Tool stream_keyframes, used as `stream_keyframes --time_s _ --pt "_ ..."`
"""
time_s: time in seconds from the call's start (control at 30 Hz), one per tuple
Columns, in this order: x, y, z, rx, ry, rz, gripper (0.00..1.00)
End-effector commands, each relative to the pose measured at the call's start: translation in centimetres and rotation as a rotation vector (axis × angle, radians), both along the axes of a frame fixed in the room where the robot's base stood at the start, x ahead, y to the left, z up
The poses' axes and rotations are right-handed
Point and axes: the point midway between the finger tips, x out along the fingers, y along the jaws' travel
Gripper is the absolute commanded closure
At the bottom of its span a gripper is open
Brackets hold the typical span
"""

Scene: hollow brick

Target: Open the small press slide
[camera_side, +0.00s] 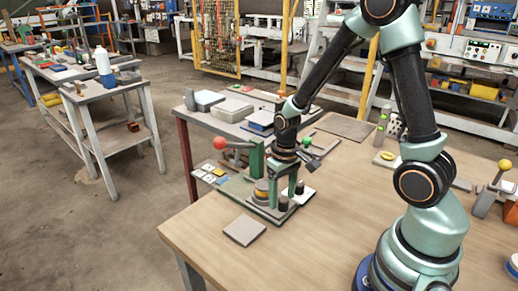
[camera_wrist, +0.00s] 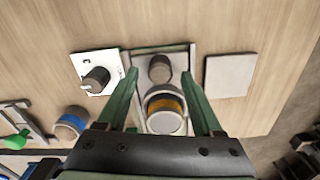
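The small fixture that looks like the press slide has a light rectangular plate (camera_wrist: 146,60), a dark round knob (camera_wrist: 160,69) and a cylinder with a yellow band (camera_wrist: 166,110). In the side view the banded cylinder (camera_side: 262,190) and knob (camera_side: 283,203) stand near the table's left edge. My gripper (camera_wrist: 159,74) is open, one green finger on each side of the knob, with a visible gap to it. In the side view my gripper (camera_side: 284,194) points down over the fixture. Its fingers hide part of it, and I cannot tell how far the slide is open.
A white plate with a dark knob (camera_wrist: 96,80) lies close beside the left finger in the wrist view. A grey square plate (camera_side: 244,230) lies on the table. The front wooden tabletop (camera_side: 310,235) is clear.

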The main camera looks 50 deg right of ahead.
Motion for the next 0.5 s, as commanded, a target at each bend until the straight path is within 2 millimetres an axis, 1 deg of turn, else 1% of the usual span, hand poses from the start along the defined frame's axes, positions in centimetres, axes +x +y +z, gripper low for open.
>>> stream_keyframes --time_s 0.23,0.33,0.47,0.5 --pt "-0.1 0.0 -0.1 0.001 0.004 0.001 0.33" --pt "-0.1 0.0 0.2 0.001 0.003 0.001 0.33" --pt "0.0 0.0 1.5 0.0 0.0 0.001 0.33" --pt "0.0 0.0 2.2 0.0 -0.001 0.001 0.33"
